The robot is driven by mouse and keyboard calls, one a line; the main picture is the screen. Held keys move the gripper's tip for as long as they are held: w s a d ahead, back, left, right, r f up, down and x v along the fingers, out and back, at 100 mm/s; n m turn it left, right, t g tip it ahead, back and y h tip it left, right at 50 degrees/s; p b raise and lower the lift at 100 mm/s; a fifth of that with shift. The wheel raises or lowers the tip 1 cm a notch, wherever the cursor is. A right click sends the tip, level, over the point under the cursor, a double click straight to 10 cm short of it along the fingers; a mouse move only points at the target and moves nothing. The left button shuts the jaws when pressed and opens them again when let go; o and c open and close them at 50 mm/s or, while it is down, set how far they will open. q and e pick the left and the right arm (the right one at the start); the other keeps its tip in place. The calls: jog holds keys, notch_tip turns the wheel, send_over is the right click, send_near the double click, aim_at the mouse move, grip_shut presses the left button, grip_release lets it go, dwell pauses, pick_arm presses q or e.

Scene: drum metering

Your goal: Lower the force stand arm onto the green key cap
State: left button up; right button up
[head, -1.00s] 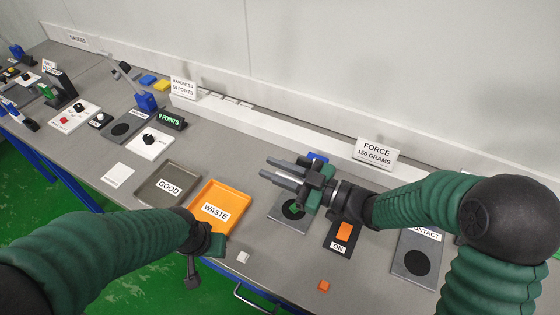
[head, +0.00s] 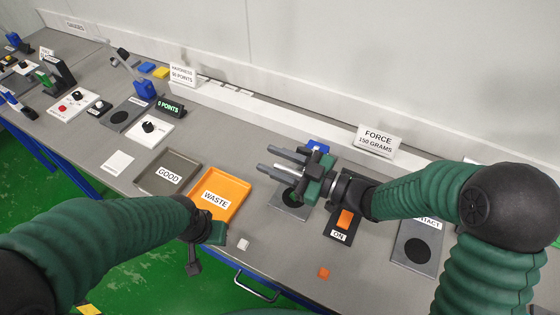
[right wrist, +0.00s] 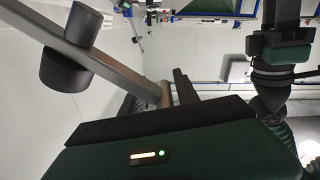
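The force stand shows its blue base part (head: 318,147) behind my right gripper and its grey plate with a dark round pad (head: 290,204) below it. In the right wrist view, a grey bar with a black cylinder (right wrist: 80,45), apparently the stand arm, slants across the upper left. My right gripper (head: 275,162) is above the plate, its two grey fingers apart, pointing left. I cannot tell whether it touches the arm. The green key cap cannot be made out clearly; the gripper partly covers the pad. My left gripper (head: 194,250) hangs at the table's front edge, its fingers unclear.
An orange WASTE tray (head: 237,205) and a grey GOOD tray (head: 145,180) lie left of the stand. An orange switch (head: 345,218) marked ON and a CONTACT plate (head: 405,255) lie right.

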jog(key=shift+d, duration=0.1)
jog(key=v, duration=1.6)
jog(key=shift+d+b, duration=0.35)
